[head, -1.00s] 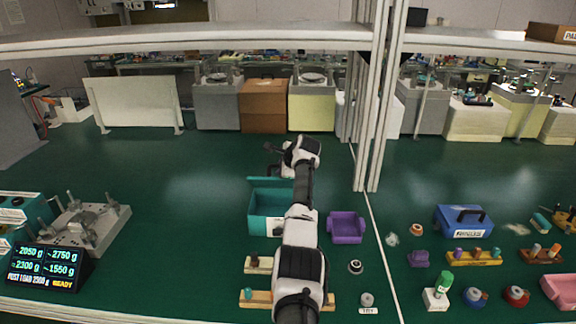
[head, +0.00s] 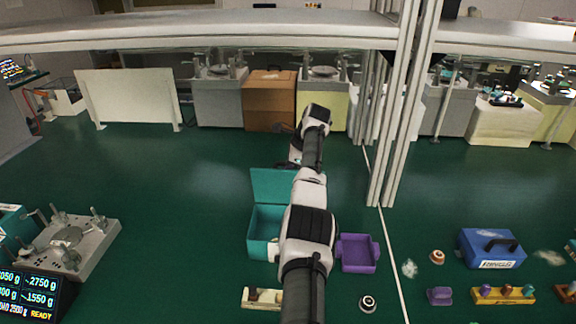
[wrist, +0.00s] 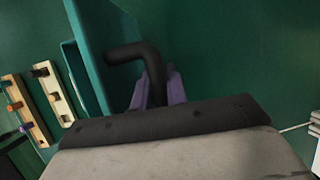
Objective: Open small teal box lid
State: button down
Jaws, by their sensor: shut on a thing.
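The small teal box (head: 264,232) stands open on the green surface in the head view, partly hidden behind my arm. Its teal lid (head: 272,185) stands raised at the box's far edge. In the wrist view the lid (wrist: 92,50) shows edge-on at the left, with a black bent handle (wrist: 128,52) sticking out from it. My gripper (wrist: 157,88), with purple fingers, is shut on this handle. In the head view my arm hides most of the gripper and the handle.
A purple tray (head: 358,256) sits just right of the box. A blue case (head: 491,249) is farther right, past an upright post (head: 402,130). A grey fixture (head: 75,248) stands at the left. The green surface behind and left of the box is clear.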

jog(key=shift+f, duration=0.2)
jog(key=c, duration=1.4)
grip_release()
jog(key=shift+r, duration=0.1)
jog(key=b+v, duration=0.2)
jog(key=v, duration=1.1)
jog(key=shift+d+r, duration=0.15)
jog(key=shift+r, duration=0.25)
jog(key=shift+w, duration=0.1)
